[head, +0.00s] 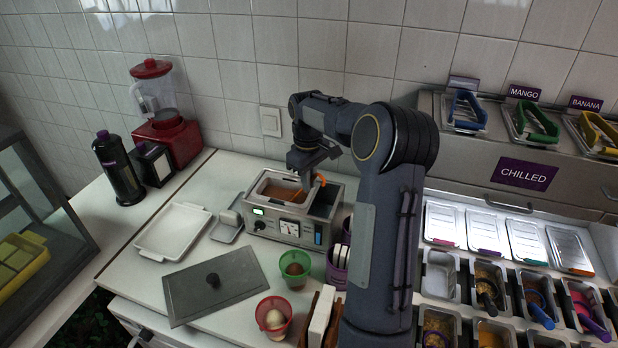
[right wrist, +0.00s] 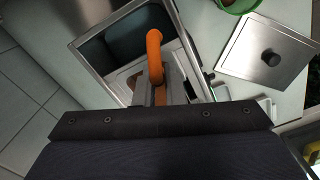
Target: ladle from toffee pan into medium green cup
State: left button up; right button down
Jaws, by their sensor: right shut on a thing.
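The toffee pan (head: 277,188) holds brown sauce and sits in the left well of a countertop warmer (head: 288,226). My right gripper (head: 308,172) is over the warmer, shut on the orange-handled ladle (head: 320,180). The ladle's hooked handle end also shows between the fingers in the right wrist view (right wrist: 155,50). The ladle's bowl is hidden, and I cannot tell whether it is in the sauce. The green cup (head: 295,268) stands upright on the counter in front of the warmer, with something brown inside. Its edge shows in the right wrist view (right wrist: 238,5). My left gripper is out of view.
A grey lid with a knob (head: 214,283) lies left of the green cup, and a red cup (head: 274,318) with a pale scoop stands in front. A white tray (head: 172,232) lies at left. Purple cups (head: 340,262) stand right. Topping bins line the right side.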

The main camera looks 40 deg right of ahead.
jog(key=shift+f+b, duration=0.5)
jog(key=shift+f, duration=0.3)
jog(key=shift+w+a+r+p, duration=0.1)
jog(key=shift+w+r+p, duration=0.2)
jog(key=shift+p, duration=0.1)
jog(key=shift+w+p, duration=0.65)
jog(key=shift+w, duration=0.2)
jog(key=shift+f+b, duration=0.35)
jog(key=s+f+t+b, duration=0.2)
jog(key=b, duration=0.7)
jog(key=shift+f+t, duration=0.3)
jog(key=shift+t, duration=0.1)
jog(key=shift+s+t+b, duration=0.15)
jog(key=shift+t+b, duration=0.15)
jog(key=shift+b, duration=0.4)
jog(key=shift+r, duration=0.2)
